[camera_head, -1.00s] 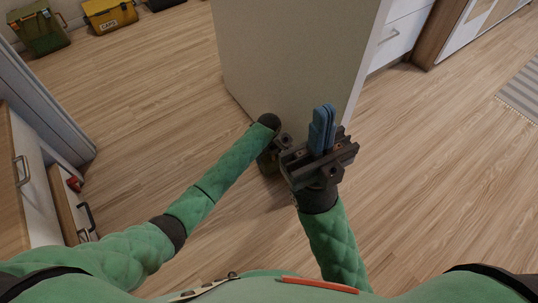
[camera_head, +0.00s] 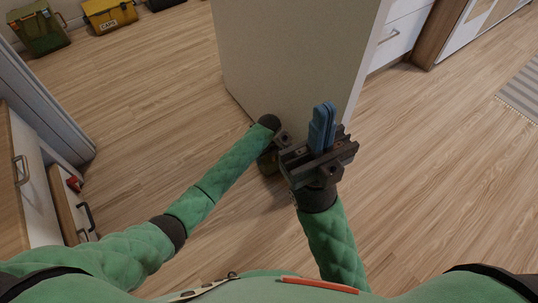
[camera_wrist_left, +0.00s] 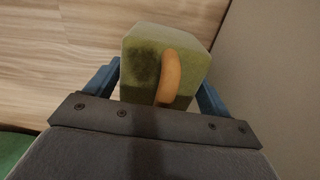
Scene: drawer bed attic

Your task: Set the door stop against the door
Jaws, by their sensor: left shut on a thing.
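The door stop (camera_wrist_left: 160,65) is a green padded block with an orange strap handle. In the left wrist view it sits between the two blue fingers of my left gripper (camera_wrist_left: 160,90), which is shut on it. In the head view my left gripper (camera_head: 272,152) is low by the foot of the door (camera_head: 290,60), a tall beige panel, and mostly hides the stop. The door's surface (camera_wrist_left: 275,75) is close on the right in the wrist view; I cannot tell whether the stop touches it. My right gripper (camera_head: 323,128) is shut and empty, with its blue fingers together in front of the door.
White drawers (camera_head: 400,38) stand behind the door at the right. A low drawer unit (camera_head: 30,185) stands at the left. A green box (camera_head: 40,30) and a yellow box (camera_head: 108,14) are at the back left. The wooden floor right of my arms is clear.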

